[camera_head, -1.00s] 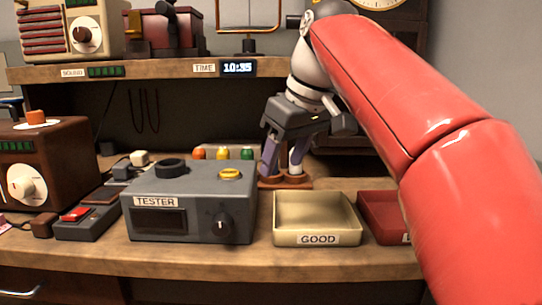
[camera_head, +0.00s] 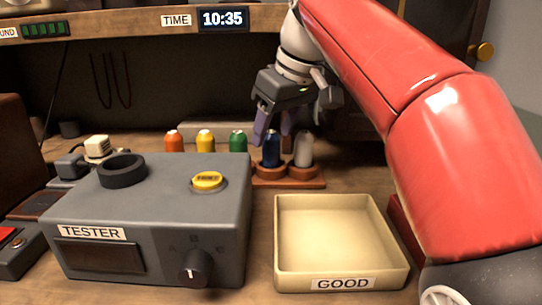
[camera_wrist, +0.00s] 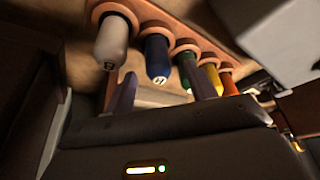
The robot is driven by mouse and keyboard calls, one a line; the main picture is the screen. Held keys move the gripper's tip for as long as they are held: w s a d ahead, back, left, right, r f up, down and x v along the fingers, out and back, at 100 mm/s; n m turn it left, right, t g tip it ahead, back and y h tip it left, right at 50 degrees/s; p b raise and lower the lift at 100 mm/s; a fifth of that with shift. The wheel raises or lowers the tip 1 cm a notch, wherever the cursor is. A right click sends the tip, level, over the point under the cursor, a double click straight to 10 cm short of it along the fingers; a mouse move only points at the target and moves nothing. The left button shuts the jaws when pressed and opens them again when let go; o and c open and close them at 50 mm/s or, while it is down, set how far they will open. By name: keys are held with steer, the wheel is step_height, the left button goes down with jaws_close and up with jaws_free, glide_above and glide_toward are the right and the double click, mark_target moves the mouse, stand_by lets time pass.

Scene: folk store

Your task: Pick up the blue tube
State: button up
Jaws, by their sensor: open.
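The blue tube (camera_head: 271,150) stands upright in the terracotta rack (camera_head: 312,184), left of a white tube (camera_head: 303,150). My gripper (camera_head: 272,128) is open and empty, with its purple fingers just above and around the top of the blue tube in the head view. In the wrist view the blue tube (camera_wrist: 158,60) shows between the two spread fingers of my gripper (camera_wrist: 160,88), with its tip towards me. I cannot tell whether the fingers touch it. The white tube (camera_wrist: 113,42) is beside the left finger, and the green tube (camera_wrist: 187,68) is close to the right finger.
Yellow (camera_head: 205,141) and orange (camera_head: 174,141) tubes stand farther left in the row. The grey tester (camera_head: 150,232) and the cream GOOD tray (camera_head: 345,283) stand in front. A shelf with a clock display (camera_head: 223,19) runs above at the left.

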mark_target(271, 153)
steer(key=x, duration=0.3)
steer(key=shift+w+f+b, duration=0.1)
steer(key=shift+f+b, duration=0.2)
steer(key=shift+f, duration=0.1)
steer(key=c, duration=0.9)
steer(key=shift+o, duration=0.2)
steer(key=shift+r, duration=0.15)
